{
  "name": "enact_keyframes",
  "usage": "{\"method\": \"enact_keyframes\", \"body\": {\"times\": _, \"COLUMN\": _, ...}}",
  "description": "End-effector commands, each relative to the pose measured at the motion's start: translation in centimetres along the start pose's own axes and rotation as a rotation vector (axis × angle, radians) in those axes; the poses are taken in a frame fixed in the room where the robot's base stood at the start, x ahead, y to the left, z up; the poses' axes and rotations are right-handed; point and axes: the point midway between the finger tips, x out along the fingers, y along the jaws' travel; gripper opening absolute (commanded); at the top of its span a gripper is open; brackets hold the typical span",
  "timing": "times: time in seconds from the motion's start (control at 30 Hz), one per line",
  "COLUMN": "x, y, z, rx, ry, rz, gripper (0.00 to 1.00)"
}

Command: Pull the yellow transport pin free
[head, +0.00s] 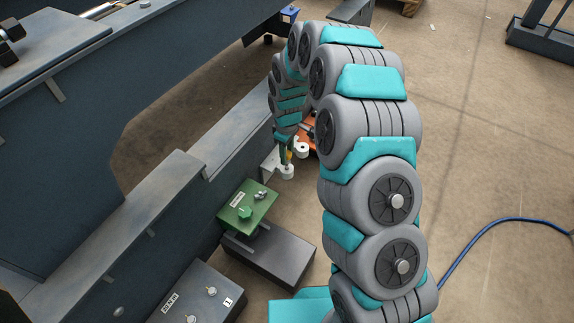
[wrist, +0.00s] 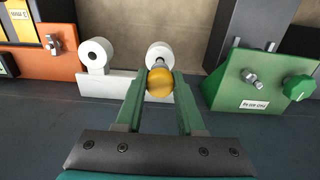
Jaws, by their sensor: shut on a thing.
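The yellow transport pin shows as a round yellow knob (wrist: 160,85) between the two green fingers of my gripper (wrist: 161,78) in the wrist view. The fingers are shut on the knob from both sides. A grey shank shows just past the knob, in front of a white roller (wrist: 159,54); I cannot tell whether the shank is still seated. In the head view my gripper (head: 286,153) is low beside the dark frame, with a small bit of yellow at the fingers. Much of the pin is hidden by the fingers.
A white bracket (wrist: 107,86) carries a second white roller (wrist: 96,52) to the left. A green box (head: 247,207) with a knob stands close by on the right in the wrist view. An orange unit (wrist: 50,66) stands left. Open floor (head: 490,130) lies right of my arm.

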Motion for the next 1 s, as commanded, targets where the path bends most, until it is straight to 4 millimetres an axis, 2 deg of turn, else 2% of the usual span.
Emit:
{"method": "enact_keyframes", "body": {"times": 0.5, "x": -3.3, "y": 0.1, "z": 0.0, "rx": 0.000, "ry": 0.001, "rz": 0.002, "gripper": 0.00}}
{"method": "enact_keyframes", "body": {"times": 0.87, "x": -3.7, "y": 0.0, "z": 0.0, "rx": 0.001, "ry": 0.000, "rz": 0.000, "gripper": 0.00}}
{"method": "enact_keyframes", "body": {"times": 1.0, "x": -4.3, "y": 0.5, "z": 0.6, "rx": 0.054, "ry": 0.001, "rz": 0.001, "gripper": 0.00}}
